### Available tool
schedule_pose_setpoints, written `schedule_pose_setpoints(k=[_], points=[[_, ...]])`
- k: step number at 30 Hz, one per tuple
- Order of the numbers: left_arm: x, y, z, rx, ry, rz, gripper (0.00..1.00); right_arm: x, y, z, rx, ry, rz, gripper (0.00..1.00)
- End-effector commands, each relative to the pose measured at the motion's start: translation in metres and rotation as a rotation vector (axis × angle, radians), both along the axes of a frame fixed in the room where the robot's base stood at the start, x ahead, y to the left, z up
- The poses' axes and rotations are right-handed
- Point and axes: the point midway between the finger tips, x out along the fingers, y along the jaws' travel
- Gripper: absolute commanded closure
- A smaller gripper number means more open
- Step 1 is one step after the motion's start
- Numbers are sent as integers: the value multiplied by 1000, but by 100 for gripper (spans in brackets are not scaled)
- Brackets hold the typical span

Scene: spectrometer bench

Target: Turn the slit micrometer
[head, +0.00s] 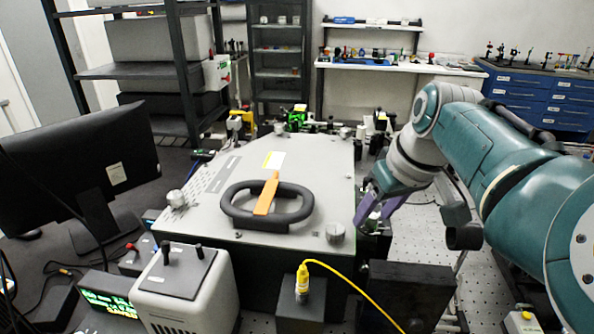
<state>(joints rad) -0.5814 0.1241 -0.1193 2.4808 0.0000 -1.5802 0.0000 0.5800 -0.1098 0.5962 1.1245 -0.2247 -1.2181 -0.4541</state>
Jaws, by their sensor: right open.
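The large grey spectrometer housing (215,175) fills the middle of the head view, with a black looped handle (233,207) and an orange strip (267,194) on its lid. My right gripper (374,214) is open at the housing's right side, its purple fingers pointing down beside the edge. Dark parts (374,246) sit just below and behind the fingers. I cannot make out the slit micrometer clearly there; the gripper and the housing's edge hide part of that side. I cannot tell whether the fingers touch anything. My left gripper is not in view.
A monitor (85,165) stands at the left. A beige box (187,290) and a dark block with a yellow-cabled connector (302,283) stand in front of the housing. A dark box (410,290) is below my right gripper. Perforated bench (415,232) shows free to the right.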

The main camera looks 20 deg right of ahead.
Motion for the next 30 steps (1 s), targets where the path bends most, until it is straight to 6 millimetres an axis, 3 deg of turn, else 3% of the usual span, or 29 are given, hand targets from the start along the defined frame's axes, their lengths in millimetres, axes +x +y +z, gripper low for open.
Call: schedule_pose_setpoints(k=[4, 18, 30], points=[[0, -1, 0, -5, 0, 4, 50, 0, 0, 0, 0, 0, 0, 47], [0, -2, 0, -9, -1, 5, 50, 0, 0, 0, 0, 1, 0, 100], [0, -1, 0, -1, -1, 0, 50, 0, 0, 0, 0, 1, -2, 100]])
